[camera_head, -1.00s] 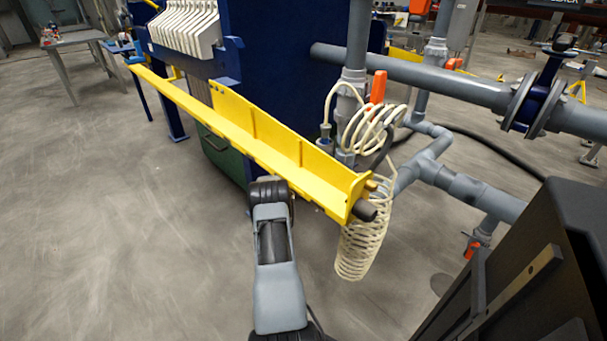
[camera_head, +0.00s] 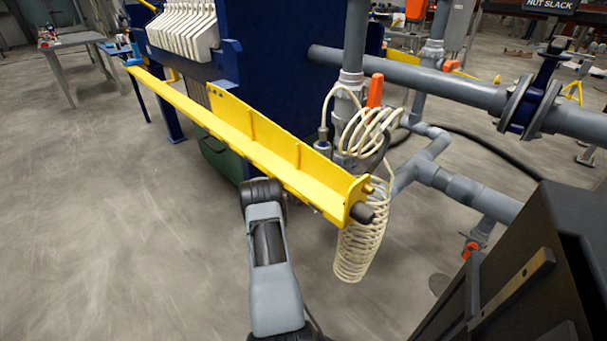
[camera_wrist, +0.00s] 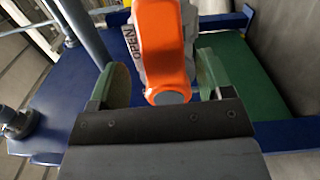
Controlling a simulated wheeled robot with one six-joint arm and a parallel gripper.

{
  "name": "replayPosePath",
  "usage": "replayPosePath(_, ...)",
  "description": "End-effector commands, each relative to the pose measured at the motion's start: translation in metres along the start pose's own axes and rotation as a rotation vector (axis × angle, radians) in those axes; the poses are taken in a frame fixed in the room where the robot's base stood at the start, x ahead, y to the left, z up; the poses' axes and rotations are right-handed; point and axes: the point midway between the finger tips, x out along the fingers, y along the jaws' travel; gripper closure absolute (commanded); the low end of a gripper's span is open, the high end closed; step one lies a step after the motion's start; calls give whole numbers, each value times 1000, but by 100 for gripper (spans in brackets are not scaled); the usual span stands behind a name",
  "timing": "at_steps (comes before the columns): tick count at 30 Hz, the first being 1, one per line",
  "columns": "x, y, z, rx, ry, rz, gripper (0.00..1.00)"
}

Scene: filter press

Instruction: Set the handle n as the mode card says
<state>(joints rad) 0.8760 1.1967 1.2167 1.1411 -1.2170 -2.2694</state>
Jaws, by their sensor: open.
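In the wrist view an orange handle (camera_wrist: 163,45) fills the top middle. Beside it is a pale grey body marked OPEN. My gripper (camera_wrist: 162,82) is open, with one green-padded finger on each side of the handle and gaps between. I cannot tell whether this is handle n. In the head view my arm reaches to the yellow beam and my gripper is hidden. An upright orange handle (camera_head: 374,90) stands on the grey pipework, and another orange handle (camera_head: 470,249) is low at right. A dark sign (camera_head: 550,5) at the top right reads NUT SLACK.
The yellow beam (camera_head: 270,150) crosses in front of the blue press (camera_head: 262,60). A cream coiled hose (camera_head: 360,245) hangs at its near end. Grey pipes (camera_head: 430,85) run to the right.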

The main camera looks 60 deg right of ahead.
Motion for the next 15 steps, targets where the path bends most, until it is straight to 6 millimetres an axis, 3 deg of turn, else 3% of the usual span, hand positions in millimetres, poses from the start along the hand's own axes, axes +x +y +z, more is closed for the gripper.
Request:
replayPosePath(9, -66, 3, -1, 0, 3, 1, 27)
replayPosePath(15, -93, 3, 0, 2, 0, 2, 27)
